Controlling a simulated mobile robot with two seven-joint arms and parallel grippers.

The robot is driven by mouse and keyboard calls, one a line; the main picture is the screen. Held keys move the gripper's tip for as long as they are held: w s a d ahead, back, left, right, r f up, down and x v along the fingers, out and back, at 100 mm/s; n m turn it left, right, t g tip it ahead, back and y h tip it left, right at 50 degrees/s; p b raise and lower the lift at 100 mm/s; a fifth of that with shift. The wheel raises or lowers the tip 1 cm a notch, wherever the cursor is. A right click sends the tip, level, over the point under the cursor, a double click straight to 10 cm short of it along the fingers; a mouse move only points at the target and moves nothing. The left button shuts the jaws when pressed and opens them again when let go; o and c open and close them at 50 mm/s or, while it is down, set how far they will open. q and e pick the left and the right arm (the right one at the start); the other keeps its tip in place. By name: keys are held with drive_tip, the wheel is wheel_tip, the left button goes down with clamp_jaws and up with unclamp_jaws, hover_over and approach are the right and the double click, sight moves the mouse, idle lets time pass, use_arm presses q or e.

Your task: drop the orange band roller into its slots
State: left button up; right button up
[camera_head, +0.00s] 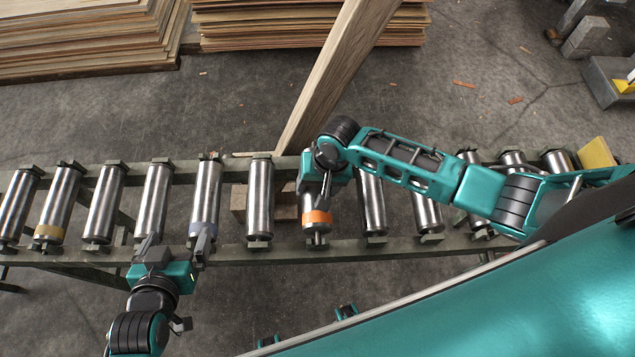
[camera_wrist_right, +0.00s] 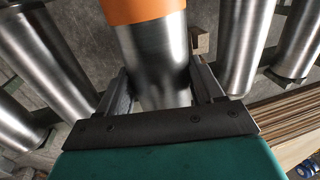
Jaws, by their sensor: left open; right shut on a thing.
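The orange band roller (camera_head: 316,218) is a steel cylinder with an orange band near its lower end, over the conveyor frame between other rollers. My right gripper (camera_head: 318,186) is shut on its steel body from above. In the right wrist view the roller (camera_wrist_right: 155,50) sits between the fingers of my right gripper (camera_wrist_right: 163,88), band toward the top. I cannot tell whether its ends rest in the slots; my gripper hides the far end. My left gripper (camera_head: 178,245) is open and empty at the near rail, by the roller with a bluish-grey band (camera_head: 204,212).
The conveyor's near rail (camera_head: 275,252) runs across the picture, with several steel rollers on both sides. A roller with a yellow band (camera_head: 50,231) is at the left. A wooden plank (camera_head: 335,75) leans behind the conveyor. Veneer stacks (camera_head: 310,25) stand at the back.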

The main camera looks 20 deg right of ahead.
drive_tip(key=shift+f, duration=0.4)
drive_tip(key=shift+f+b, duration=0.55)
drive_tip(key=shift+f, duration=0.05)
drive_tip(key=shift+p, duration=0.4)
idle(0.6)
drive_tip(key=shift+f+b, duration=0.65)
drive_tip(key=shift+f, duration=0.4)
drive_tip(key=o, duration=1)
drive_tip(key=shift+o, duration=1.2)
